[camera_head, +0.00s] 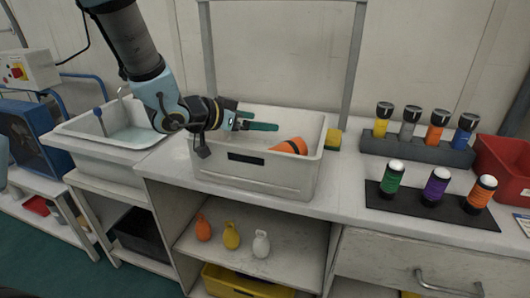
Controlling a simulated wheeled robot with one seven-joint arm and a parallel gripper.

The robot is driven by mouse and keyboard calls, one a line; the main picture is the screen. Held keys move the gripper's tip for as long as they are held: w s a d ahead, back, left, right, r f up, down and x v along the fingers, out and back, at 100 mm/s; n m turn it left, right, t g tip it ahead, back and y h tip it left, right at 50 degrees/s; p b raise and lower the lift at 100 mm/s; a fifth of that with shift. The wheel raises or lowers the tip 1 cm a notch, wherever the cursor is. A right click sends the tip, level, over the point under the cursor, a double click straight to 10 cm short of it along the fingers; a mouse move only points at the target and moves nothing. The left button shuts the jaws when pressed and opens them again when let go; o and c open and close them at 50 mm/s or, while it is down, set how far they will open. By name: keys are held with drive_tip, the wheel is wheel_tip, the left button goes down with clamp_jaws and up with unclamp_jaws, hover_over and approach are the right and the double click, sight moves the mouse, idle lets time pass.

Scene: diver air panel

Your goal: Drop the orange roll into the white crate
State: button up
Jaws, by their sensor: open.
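An orange roll (290,146) with a dark band lies tilted inside the white crate (255,178), toward its right end. Its lower part is hidden by the crate's front wall. The crate stands on the white counter and has a dark label slot on its front. My gripper (262,121) is over the crate, to the upper left of the orange roll. Its teal fingers point right, and it is open with nothing between the fingers. It appears apart from the roll.
A sink (124,128) is left of the crate. A yellow sponge (333,139) lies at its right. A metal frame rises behind the crate.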

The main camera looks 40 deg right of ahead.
drive_tip(key=v, duration=1)
drive_tip(key=shift+b, duration=0.4)
